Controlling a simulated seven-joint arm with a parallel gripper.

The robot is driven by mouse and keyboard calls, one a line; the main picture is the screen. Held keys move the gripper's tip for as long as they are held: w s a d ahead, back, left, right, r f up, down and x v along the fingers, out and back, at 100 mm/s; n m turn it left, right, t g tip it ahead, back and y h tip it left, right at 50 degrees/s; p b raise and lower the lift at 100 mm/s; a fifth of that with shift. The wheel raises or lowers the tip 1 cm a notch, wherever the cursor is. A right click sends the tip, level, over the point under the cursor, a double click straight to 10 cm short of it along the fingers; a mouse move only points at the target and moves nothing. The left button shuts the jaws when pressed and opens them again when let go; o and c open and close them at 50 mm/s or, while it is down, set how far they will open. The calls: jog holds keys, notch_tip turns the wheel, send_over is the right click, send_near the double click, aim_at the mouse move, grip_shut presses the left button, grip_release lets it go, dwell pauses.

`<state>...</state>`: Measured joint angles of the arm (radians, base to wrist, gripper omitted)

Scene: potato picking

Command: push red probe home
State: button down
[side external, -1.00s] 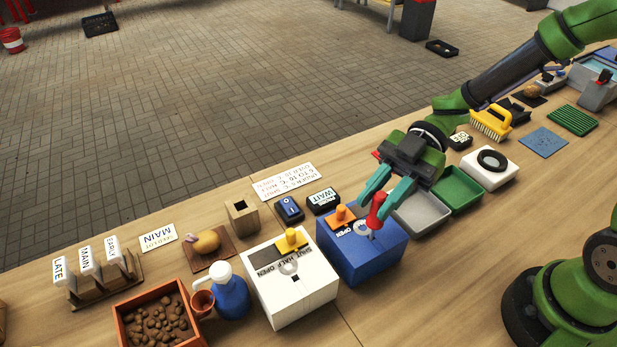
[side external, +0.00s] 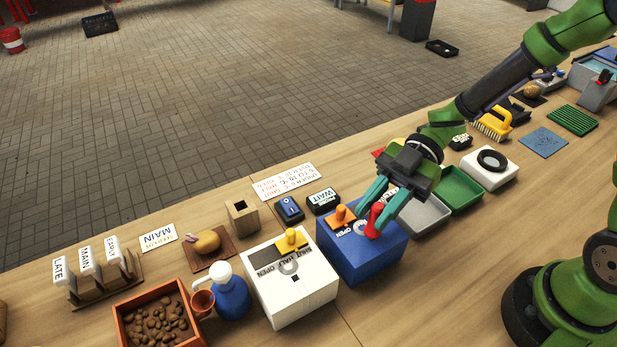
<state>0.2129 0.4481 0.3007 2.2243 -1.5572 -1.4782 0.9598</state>
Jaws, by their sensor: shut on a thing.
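The red probe (side external: 374,222) stands at the right side of the top of the blue box (side external: 352,262). Its red handle sits low, close to the box top, and little or no shaft shows under it. My gripper (side external: 372,208) is shut on the red probe, with its teal fingers reaching down from the upper right. An orange knob (side external: 341,214) is on the same box top, left of the probe, beside the printed word OPEN. Whether the handle touches the box top is hard to tell.
A white box (side external: 291,290) with a yellow knob stands just left of the blue box. A grey tray (side external: 424,216) and a green tray (side external: 460,190) lie to the right. A WAIT block (side external: 323,201) and a blue device (side external: 290,209) stand behind. Bare table lies in front.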

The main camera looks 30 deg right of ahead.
jog(key=shift+f, duration=0.75)
jog(key=c, duration=0.8)
grip_release()
jog(key=v, duration=1.7)
jog(key=shift+a, duration=0.1)
